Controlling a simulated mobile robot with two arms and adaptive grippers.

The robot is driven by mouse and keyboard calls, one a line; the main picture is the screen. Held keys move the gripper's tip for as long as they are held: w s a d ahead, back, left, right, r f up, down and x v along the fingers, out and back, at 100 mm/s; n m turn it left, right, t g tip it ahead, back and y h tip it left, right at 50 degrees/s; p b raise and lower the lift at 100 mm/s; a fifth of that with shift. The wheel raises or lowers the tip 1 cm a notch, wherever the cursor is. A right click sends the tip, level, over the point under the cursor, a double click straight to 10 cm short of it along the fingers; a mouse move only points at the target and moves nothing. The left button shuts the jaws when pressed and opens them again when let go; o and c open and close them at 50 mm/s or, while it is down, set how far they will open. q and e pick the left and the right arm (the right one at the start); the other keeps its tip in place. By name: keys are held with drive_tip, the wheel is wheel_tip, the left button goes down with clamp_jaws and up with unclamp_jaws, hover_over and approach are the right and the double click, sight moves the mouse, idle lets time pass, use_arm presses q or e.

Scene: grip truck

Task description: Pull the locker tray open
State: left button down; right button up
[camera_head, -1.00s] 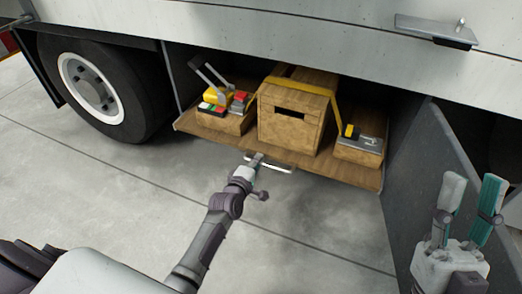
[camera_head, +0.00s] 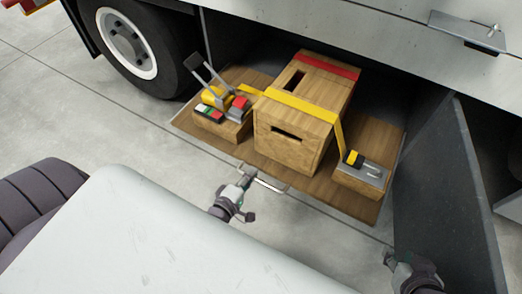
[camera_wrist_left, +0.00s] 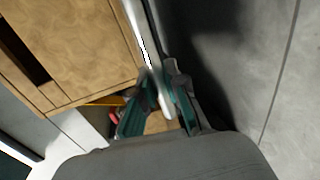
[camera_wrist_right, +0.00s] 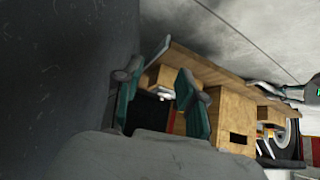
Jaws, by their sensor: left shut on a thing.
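The locker tray (camera_head: 285,178) is a wooden board sticking out of the truck's side locker. A pale bar handle (camera_head: 270,184) runs along its front edge. My left gripper (camera_head: 248,176) is shut on this handle. In the left wrist view, the gripper (camera_wrist_left: 160,98) has its fingers on either side of the pale handle bar (camera_wrist_left: 148,55). My right gripper (camera_head: 388,256) is low, beside the dark locker door. In the right wrist view, its fingers (camera_wrist_right: 160,88) are spread apart and empty, with the tray (camera_wrist_right: 195,65) beyond them.
A wooden box (camera_head: 290,140) under a yellow strap stands on the tray, between a left block (camera_head: 225,125) with a ratchet and a right block (camera_head: 362,178). The open locker door (camera_head: 440,190) stands at right. A wheel (camera_head: 128,42) is at left. Concrete floor lies in front.

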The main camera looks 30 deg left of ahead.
use_arm(q)
drive_tip(key=f+p+v, duration=0.1)
drive_tip(key=v, duration=0.5)
drive_tip(key=shift+s, duration=0.55)
use_arm(e)
drive_tip(key=s+d+f+g+h, duration=0.1)
drive_tip(key=s+d+f+g, duration=0.1)
drive_tip(key=s+g, duration=0.2)
drive_tip(key=s, duration=0.3)
drive_tip(key=shift+d+f, duration=0.15)
use_arm(q)
drive_tip(key=shift+f, duration=0.1)
drive_tip(key=c, duration=1.2)
unclamp_jaws()
drive_tip(key=v, duration=1.2)
